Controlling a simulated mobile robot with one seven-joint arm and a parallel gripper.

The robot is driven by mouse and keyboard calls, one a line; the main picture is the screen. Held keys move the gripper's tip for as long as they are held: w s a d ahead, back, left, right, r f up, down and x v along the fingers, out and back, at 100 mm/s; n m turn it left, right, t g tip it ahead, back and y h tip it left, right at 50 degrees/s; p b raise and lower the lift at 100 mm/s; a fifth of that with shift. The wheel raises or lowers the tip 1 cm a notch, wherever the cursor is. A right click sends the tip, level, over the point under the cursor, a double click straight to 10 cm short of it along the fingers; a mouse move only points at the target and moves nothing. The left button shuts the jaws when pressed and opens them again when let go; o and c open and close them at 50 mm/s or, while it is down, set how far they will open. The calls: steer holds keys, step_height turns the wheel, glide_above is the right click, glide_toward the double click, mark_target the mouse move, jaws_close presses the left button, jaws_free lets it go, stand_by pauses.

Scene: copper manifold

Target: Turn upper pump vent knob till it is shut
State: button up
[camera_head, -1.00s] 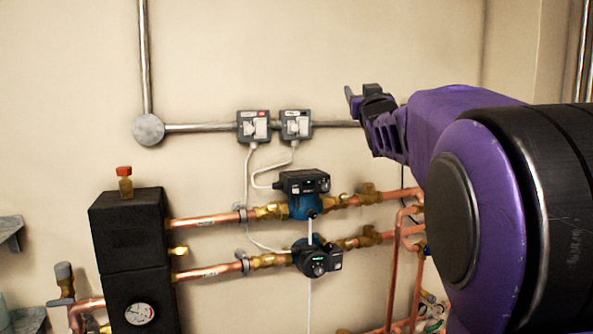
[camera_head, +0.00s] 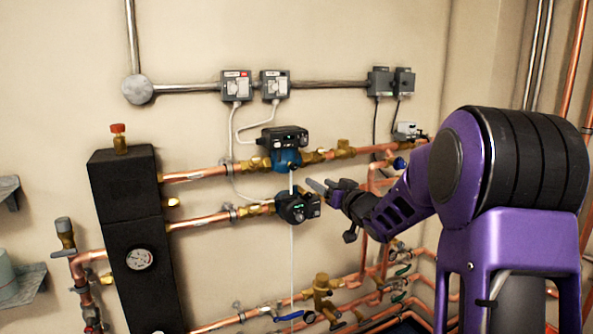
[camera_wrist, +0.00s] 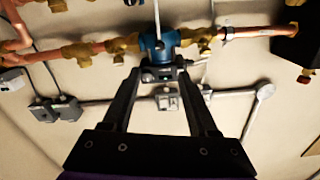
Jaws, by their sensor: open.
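The upper pump (camera_head: 286,158) has a blue body and a black control box on top, and sits in the upper copper pipe. Its small vent knob (camera_head: 291,169) is on the front of the blue body; how far it is turned cannot be told. The wrist view, upside down, shows the upper pump (camera_wrist: 160,46) just past the fingertips. My gripper (camera_head: 322,186) is to the right of the upper pump and apart from it. Its two fingers (camera_wrist: 158,74) are spread, with nothing between them.
The lower pump (camera_head: 298,208) is close below, left of my gripper. A thin white line (camera_head: 292,250) hangs down past both pumps. Grey switch boxes (camera_head: 254,86) are on the wall above. A black insulated manifold (camera_head: 134,225) stands at left. Pipes and valves (camera_head: 324,296) fill the lower right.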

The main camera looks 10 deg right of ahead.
mark_target(294, 167)
steer(key=x, duration=1.4)
steer(key=shift+w+a, duration=0.15)
steer(key=shift+w, duration=0.15)
jaws_close()
